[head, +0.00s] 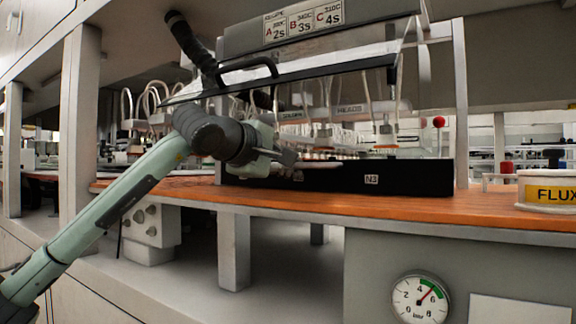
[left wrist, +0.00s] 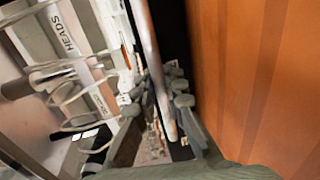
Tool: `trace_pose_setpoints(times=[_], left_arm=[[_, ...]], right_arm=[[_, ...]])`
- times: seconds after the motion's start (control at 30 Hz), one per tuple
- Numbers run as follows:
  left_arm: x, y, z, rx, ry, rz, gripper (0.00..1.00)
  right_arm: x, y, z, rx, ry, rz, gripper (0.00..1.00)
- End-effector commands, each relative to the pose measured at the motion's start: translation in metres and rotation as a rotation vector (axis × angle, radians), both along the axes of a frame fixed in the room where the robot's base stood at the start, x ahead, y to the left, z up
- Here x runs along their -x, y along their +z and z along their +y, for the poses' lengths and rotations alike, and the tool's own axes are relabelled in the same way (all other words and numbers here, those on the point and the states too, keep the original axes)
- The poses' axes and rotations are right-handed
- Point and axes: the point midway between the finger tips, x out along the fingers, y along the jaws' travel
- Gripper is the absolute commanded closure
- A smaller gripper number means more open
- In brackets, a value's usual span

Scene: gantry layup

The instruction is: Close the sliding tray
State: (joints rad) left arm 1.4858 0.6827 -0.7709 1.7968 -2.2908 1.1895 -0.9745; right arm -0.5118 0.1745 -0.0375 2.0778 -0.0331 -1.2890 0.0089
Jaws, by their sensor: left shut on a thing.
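A long black tray front (head: 405,177) marked N3 stands on the orange wooden bench edge in the head view. It also shows as a dark strip in the left wrist view (left wrist: 173,32). My left gripper (head: 292,161) is low at the tray's top edge, left of the N3 label. In the left wrist view its fingers (left wrist: 158,108) lie on both sides of a pale bar (left wrist: 150,50) that runs along the dark strip, and they are shut on it. How the bar joins the tray is hidden. My right gripper is not in view.
A clear raised hood with a black handle (head: 246,66) hangs above the tray, close over my left arm. A FLUX tin (head: 551,191) stands at the right end of the orange bench (head: 430,208). Grey posts and a pressure gauge (head: 420,299) are nearby.

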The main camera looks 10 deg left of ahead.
Motion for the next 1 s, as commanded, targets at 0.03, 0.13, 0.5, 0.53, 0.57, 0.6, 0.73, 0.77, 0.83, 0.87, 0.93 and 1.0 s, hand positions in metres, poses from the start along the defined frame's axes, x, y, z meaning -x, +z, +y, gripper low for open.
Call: trace_pose_setpoints(times=[0.03, 0.13, 0.5, 0.53, 0.57, 0.6, 0.73, 0.77, 0.83, 0.87, 0.93, 1.0], left_arm=[[-0.001, 0.003, 0.001, 0.003, 0.001, -0.008, 1.00], [-0.001, 0.004, 0.001, 0.004, 0.001, -0.008, 1.00], [-0.001, 0.003, 0.000, 0.003, 0.000, -0.005, 0.68], [-0.001, 0.002, 0.000, 0.003, 0.000, -0.005, 0.68], [-0.001, 0.002, 0.000, 0.003, 0.000, -0.005, 0.68], [-0.001, 0.002, 0.000, 0.003, 0.000, -0.005, 0.68], [0.005, 0.004, 0.003, 0.003, 0.001, -0.006, 0.68], [0.008, 0.005, 0.004, 0.003, 0.001, -0.007, 0.68], [0.017, 0.007, 0.008, 0.003, 0.001, -0.007, 0.68], [0.023, 0.008, 0.010, 0.002, 0.001, -0.008, 0.68], [0.036, 0.011, 0.015, 0.001, 0.002, -0.008, 0.68], [0.051, 0.015, 0.020, 0.003, 0.002, -0.010, 0.68]], right_arm=[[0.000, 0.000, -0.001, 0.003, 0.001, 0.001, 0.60], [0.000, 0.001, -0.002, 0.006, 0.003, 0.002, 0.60], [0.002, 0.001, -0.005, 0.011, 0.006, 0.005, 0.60], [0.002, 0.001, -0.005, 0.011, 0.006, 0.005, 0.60], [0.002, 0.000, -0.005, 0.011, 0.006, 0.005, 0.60], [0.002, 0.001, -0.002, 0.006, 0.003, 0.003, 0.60], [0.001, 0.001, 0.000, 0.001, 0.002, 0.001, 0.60], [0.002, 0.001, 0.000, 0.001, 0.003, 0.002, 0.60], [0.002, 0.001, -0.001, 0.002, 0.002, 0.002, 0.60], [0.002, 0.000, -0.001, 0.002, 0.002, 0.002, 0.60], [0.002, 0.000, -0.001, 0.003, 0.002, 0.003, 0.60], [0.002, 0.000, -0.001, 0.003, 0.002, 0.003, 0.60]])
